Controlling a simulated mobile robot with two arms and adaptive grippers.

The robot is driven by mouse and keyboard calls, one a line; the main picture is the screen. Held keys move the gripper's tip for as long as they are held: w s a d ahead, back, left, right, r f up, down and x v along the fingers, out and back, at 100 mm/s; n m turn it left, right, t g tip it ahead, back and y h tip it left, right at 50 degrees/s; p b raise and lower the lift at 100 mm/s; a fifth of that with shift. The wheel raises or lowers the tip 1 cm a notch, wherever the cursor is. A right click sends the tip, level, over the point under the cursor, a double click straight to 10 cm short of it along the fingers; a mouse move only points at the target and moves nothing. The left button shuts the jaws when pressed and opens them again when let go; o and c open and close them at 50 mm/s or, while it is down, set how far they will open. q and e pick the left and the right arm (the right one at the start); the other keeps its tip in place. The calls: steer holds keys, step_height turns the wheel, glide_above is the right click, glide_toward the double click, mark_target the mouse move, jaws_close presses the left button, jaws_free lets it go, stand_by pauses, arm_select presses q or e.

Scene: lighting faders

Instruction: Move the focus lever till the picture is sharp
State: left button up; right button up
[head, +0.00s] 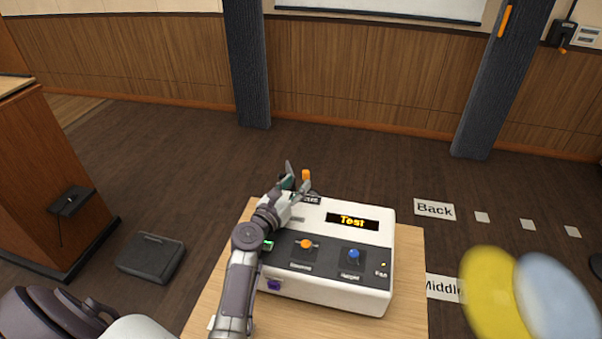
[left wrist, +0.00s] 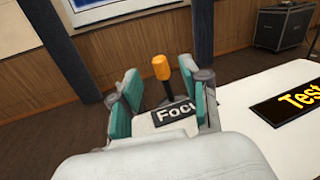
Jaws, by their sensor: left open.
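The white console (head: 330,290) stands on a wooden table, with a lit "Test" display (head: 352,221) that reads clearly. The focus lever (head: 306,174), dark with an orange tip, stands at the console's far left, beside a "Focus" label partly hidden by my gripper. My left gripper (head: 298,178) is open there. In the left wrist view the lever (left wrist: 161,67) appears between the two green-padded fingers, with gaps on both sides; I cannot tell whether it is as deep as the fingertips. A white screen (head: 385,8) shows only its lower edge. My right gripper is out of view.
The console also carries an orange knob (head: 306,244) and a blue knob (head: 354,254). The wooden tabletop (head: 410,290) is bare at the right. Two blurred ovals, yellow (head: 492,292) and pale blue (head: 556,295), show at lower right. A wooden lectern (head: 50,180) stands left.

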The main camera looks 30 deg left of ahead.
mark_target(304, 173)
arm_select(q)
steer(key=w, duration=0.6)
steer(key=shift+w, duration=0.1)
steer(key=shift+r, duration=0.1)
jaws_close()
